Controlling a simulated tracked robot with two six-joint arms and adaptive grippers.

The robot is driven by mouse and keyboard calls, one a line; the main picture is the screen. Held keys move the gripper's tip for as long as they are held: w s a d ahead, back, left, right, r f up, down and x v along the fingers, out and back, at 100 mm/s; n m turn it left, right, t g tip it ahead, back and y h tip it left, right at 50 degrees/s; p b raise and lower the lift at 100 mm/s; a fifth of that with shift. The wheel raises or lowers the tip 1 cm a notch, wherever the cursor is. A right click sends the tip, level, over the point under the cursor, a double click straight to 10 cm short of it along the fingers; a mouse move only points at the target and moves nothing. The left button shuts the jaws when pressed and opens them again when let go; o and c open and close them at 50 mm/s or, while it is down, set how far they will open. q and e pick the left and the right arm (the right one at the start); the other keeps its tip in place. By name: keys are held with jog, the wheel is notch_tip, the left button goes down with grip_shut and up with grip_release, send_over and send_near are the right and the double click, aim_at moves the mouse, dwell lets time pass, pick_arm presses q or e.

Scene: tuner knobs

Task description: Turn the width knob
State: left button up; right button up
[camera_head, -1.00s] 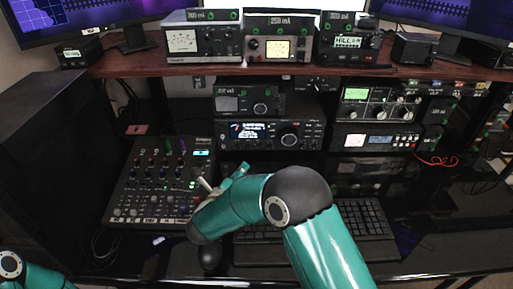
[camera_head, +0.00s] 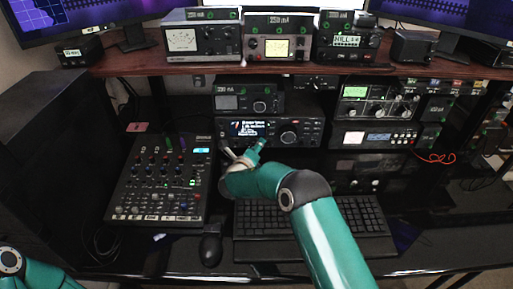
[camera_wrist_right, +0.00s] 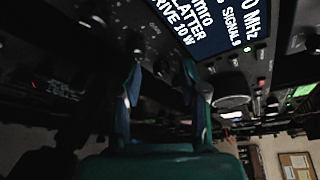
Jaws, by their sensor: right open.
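The black transceiver (camera_head: 310,133) sits on the middle shelf of the rack, with a lit text display (camera_head: 250,128) and a large round knob (camera_head: 289,137). No label reading width is legible. My right gripper (camera_head: 242,151) is open just in front of the display's lower edge. In the right wrist view (camera_wrist_right: 168,92) its two fingers are apart with nothing between them. Contact with a knob cannot be told. My left gripper is out of view.
A mixer (camera_head: 160,180) lies to the left and a keyboard (camera_head: 275,217) below my right arm. A mouse (camera_head: 211,250) sits beside the keyboard. A smaller unit (camera_head: 248,97) stands on the transceiver, and more radios (camera_head: 376,135) stand to its right.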

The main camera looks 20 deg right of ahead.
grip_shut()
jog(key=shift+f, duration=0.1)
dwell(0.3)
jog(key=m+b, duration=0.1)
jog(key=b, duration=0.1)
jog(key=shift+y+b, duration=0.35)
jog(key=shift+y, duration=0.05)
jog(key=m+y+b, duration=0.1)
jog(key=m+b, duration=0.1)
jog(key=b, duration=0.1)
jog(key=m+y+b, duration=0.1)
jog(key=m+b, duration=0.1)
jog(key=b, duration=0.2)
jog(key=m+y+b, duration=0.2)
jog(key=b, duration=0.2)
jog(key=shift+s+d+f, duration=0.1)
jog(key=shift+s+d, duration=0.05)
jog(key=shift+d, duration=0.1)
jog(key=shift+m+y+b, duration=0.4)
jog(key=shift+m+b, duration=0.2)
jog(key=shift+b, duration=0.3)
